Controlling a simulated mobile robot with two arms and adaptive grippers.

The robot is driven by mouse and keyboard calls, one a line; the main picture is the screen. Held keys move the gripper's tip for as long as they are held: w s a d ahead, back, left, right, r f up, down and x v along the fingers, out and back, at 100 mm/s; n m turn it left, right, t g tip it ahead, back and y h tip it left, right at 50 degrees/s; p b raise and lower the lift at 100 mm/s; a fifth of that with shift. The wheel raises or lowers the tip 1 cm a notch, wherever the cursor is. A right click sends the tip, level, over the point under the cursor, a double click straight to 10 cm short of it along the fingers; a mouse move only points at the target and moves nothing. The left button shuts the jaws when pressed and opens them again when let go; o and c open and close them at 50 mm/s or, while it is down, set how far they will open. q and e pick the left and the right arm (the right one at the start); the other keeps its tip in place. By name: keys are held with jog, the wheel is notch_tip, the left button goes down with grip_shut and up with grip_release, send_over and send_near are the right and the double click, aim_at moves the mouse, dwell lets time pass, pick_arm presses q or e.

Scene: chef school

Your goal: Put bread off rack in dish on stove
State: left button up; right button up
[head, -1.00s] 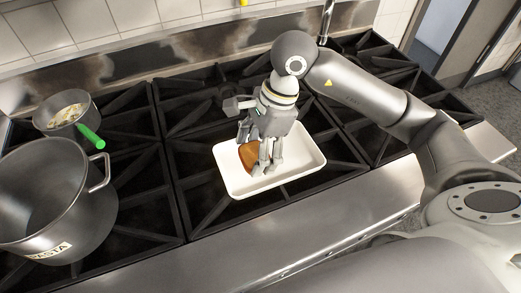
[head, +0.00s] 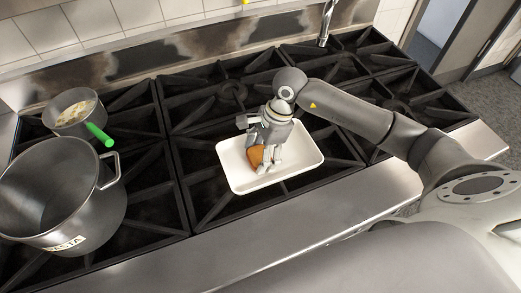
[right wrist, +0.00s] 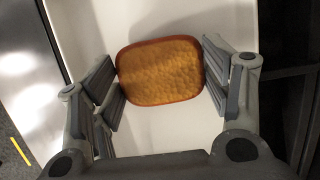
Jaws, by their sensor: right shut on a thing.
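A brown slice of bread (head: 255,156) is in the white rectangular dish (head: 235,180) on the stove's grates. My right gripper (head: 266,160) reaches down into the dish with its fingers on both sides of the bread. In the right wrist view the bread (right wrist: 160,71) sits between the two finger pads of the gripper (right wrist: 161,82), over the dish's white floor (right wrist: 180,135). The gripper is shut on the bread. I cannot tell whether the bread touches the dish floor. My left gripper is not in view. The rack is not in view.
A large pot labelled PASTA (head: 62,200) stands on the left of the stove (head: 200,215). The back right grates are clear, and a steel edge runs along the front.

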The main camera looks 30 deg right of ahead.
jog(key=shift+f, duration=0.15)
jog(key=o, duration=0.8)
jog(key=shift+r, duration=0.3)
jog(key=b+v, duration=0.3)
jog(key=v, duration=0.9)
jog(key=shift+f, duration=0.1)
